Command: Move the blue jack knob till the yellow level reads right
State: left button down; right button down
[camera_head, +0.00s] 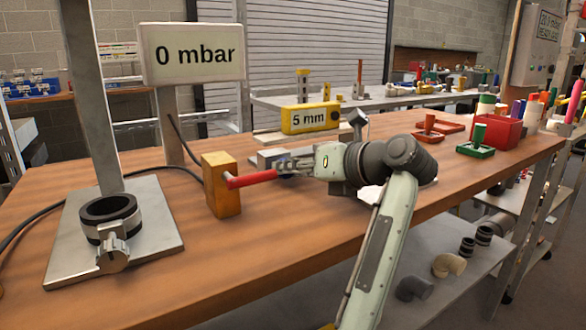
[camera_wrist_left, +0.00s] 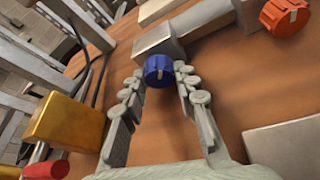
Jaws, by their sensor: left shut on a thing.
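The yellow level (camera_head: 310,118) shows "5 mm" and rests on a pale plate on the wooden bench. The blue jack knob (camera_wrist_left: 158,70) sits at the end of a grey metal body, with a pale mark on its face. My left gripper (camera_head: 284,165) reaches in low over the bench, near the grey block below the level. In the left wrist view its two fingers (camera_wrist_left: 160,78) stand on either side of the blue knob and are shut on it. The knob is mostly hidden in the head view. My right gripper is not in view.
A yellow block (camera_head: 221,185) with a red handle (camera_head: 252,179) stands just left of my gripper. An orange knob (camera_wrist_left: 286,16) is at the upper right in the wrist view. A "0 mbar" sign (camera_head: 192,53) and metal stand plate (camera_head: 62,235) are at left.

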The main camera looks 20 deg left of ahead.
pick_arm(q)
jog(key=c, duration=1.2)
grip_release()
jog(key=shift+o, duration=0.2)
jog(key=v, duration=0.7)
jog(key=shift+s+d, duration=0.1)
jog(key=shift+d, duration=0.15)
